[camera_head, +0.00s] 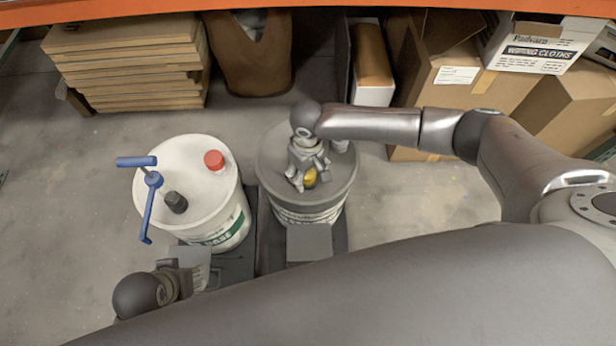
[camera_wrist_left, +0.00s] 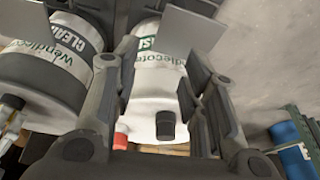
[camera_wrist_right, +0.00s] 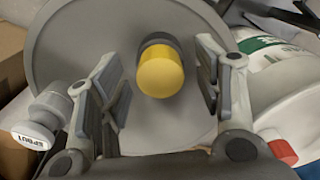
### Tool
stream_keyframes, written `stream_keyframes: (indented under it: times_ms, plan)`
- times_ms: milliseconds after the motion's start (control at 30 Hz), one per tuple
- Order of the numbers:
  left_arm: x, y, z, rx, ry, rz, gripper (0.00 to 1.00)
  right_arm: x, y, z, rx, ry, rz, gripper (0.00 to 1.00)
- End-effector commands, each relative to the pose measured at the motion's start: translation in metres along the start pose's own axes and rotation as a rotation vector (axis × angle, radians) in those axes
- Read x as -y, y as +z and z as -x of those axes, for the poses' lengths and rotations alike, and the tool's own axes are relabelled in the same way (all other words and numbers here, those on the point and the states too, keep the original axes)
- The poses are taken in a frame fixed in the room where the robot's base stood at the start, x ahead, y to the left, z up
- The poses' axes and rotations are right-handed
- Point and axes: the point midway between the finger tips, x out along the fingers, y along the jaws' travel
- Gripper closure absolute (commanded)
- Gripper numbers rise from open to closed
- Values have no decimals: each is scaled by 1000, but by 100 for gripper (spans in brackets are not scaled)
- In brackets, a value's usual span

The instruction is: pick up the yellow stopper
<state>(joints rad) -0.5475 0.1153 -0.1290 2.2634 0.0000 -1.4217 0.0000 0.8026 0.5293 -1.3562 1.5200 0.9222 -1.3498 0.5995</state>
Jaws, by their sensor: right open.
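The yellow stopper (camera_head: 310,177) sits on the grey lid of a drum (camera_head: 335,195) in the middle of the head view. In the right wrist view the stopper (camera_wrist_right: 160,76) is a yellow cap with a dark grey collar. My right gripper (camera_head: 311,180) is over this lid. In the right wrist view its open fingers (camera_wrist_right: 162,88) stand on either side of the stopper, with gaps showing on both sides. My left gripper (camera_wrist_left: 160,90) has its fingers spread with nothing between them held. In the head view it is low, in front of the white drum.
A grey cap marked SPOUT (camera_wrist_right: 45,120) stands on the same lid. Boxes (camera_head: 460,85) and stacked boards (camera_head: 130,55) stand behind.

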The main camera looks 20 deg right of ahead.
Motion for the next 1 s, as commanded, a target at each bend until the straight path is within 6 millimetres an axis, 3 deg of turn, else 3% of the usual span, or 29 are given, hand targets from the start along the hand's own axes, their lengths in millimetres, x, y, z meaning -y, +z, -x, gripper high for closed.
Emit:
stream_keyframes:
  times_ms: [367,700,1000]
  plan:
    - [0,-1,9,-4,-1,1,60,0,0,-6,0,0,1,40]
    - [1,-1,8,-3,-1,1,60,0,0,-6,0,0,1,82]
    - [1,-1,9,-4,-1,1,60,0,0,-6,0,0,1,83]
